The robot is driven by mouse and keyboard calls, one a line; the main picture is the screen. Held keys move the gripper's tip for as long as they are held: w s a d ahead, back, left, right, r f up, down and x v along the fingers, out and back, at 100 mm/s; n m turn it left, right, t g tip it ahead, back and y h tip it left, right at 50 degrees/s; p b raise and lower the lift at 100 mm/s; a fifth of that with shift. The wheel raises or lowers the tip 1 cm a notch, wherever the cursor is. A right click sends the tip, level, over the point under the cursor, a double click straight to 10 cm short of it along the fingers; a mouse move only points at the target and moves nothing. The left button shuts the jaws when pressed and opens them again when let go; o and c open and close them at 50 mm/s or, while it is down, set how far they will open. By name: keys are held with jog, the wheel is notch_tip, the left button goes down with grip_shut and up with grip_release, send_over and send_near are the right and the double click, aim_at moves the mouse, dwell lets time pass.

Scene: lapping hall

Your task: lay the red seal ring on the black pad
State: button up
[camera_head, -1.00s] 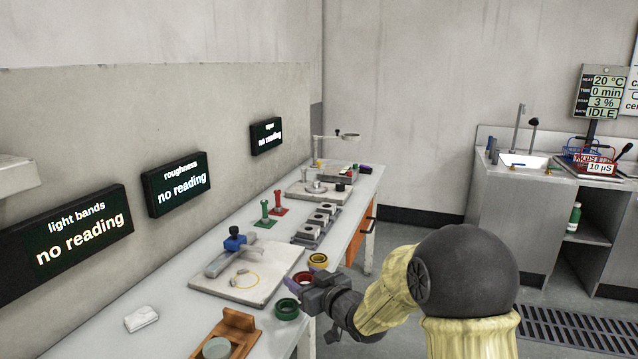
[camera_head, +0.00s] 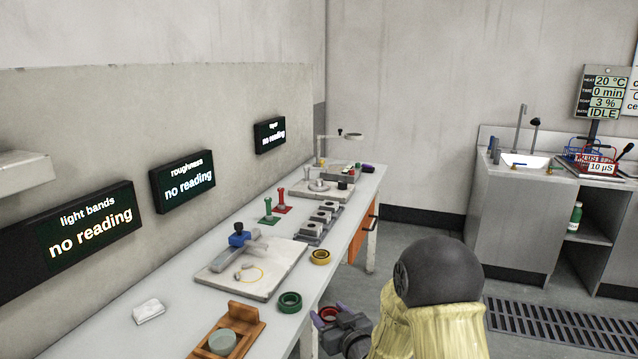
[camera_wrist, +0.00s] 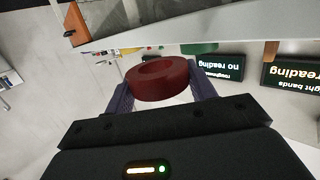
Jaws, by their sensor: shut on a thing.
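The red seal ring (camera_head: 329,314) is held between the purple fingers of my gripper (camera_head: 330,313), just off the front edge of the bench. In the wrist view the dark red ring (camera_wrist: 160,82) sits across the two fingers of the gripper (camera_wrist: 160,88), with its hole showing. The ring is clear of the bench top. I cannot make out the black pad with certainty in either view.
A green ring (camera_head: 289,302) and a yellow ring (camera_head: 320,257) lie along the bench's front edge. A pale plate (camera_head: 225,283) with a blue-knobbed tool lies behind them. A wooden holder (camera_head: 247,318) with a grey disc is nearer. Bare bench top (camera_head: 183,299) shows at left.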

jog(key=s+d+f+m+h, duration=0.1)
jog(key=d+f, duration=0.3)
jog(key=f, duration=0.4)
jog(key=s+d+f+m+t+h, duration=0.1)
jog(key=d+f+m+h, duration=0.1)
jog(key=f, duration=0.5)
jog(key=s+d+f+m+h, duration=0.1)
jog(key=d+f+m+h, duration=0.1)
jog(key=d+f, duration=0.5)
jog(key=shift+s+f+t+h, duration=0.3)
jog(key=shift+s+f+h, duration=0.1)
jog(key=shift+f+h, duration=0.45)
jog(key=shift+r, duration=0.1)
notch_tip(320, 180, up, 24)
jog(key=p, duration=2.4)
jog(key=shift+d+r, duration=0.15)
jog(key=shift+w, duration=0.1)
